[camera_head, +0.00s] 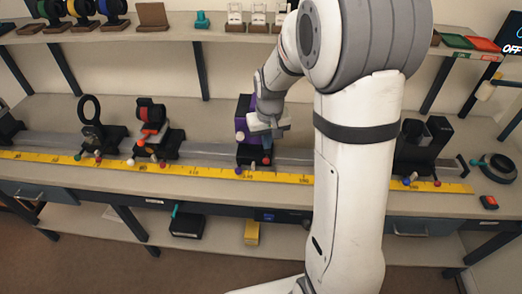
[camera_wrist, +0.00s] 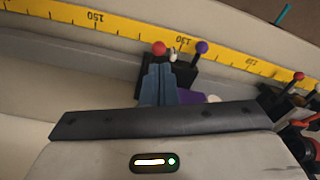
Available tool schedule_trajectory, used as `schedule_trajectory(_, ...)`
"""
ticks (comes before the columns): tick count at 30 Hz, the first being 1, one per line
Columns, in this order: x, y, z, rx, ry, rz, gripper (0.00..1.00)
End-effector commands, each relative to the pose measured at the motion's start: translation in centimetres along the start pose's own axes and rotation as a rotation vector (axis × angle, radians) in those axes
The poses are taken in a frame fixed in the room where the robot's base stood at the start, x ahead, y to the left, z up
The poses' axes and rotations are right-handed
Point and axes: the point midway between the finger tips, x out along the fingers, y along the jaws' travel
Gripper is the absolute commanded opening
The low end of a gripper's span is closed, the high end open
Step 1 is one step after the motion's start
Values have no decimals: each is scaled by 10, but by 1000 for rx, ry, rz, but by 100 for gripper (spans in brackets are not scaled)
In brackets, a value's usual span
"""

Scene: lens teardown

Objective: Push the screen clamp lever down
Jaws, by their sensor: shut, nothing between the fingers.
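A dark carriage with a purple block (camera_head: 243,115) stands on the rail near the middle of the head view. A red-knobbed lever (camera_head: 266,161) and a purple-knobbed lever (camera_head: 239,171) stick out at its front. In the wrist view the red knob (camera_wrist: 158,47) and purple knob (camera_wrist: 202,46) stand either side of a small pale knob (camera_wrist: 173,55). I cannot tell which is the screen clamp lever. My gripper (camera_head: 268,136) is shut and empty, over the carriage beside the purple block. Its bluish fingers (camera_wrist: 158,76) point toward the levers; contact is unclear.
A yellow ruler (camera_head: 200,168) runs along the bench front. Carriages with a black ring (camera_head: 90,112) and a red-topped mount (camera_head: 152,125) stand left. A dark carriage (camera_head: 422,145) stands right, beyond my arm. A shelf (camera_head: 175,34) holds small parts above.

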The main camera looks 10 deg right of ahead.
Motion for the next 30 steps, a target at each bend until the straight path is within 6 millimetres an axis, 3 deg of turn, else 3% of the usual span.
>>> schedule_trajectory(16, 9, -1, -1, -2, -1, 0, 0)
schedule_trajectory(30, 64, -1, -1, -3, -2, 0, 0)
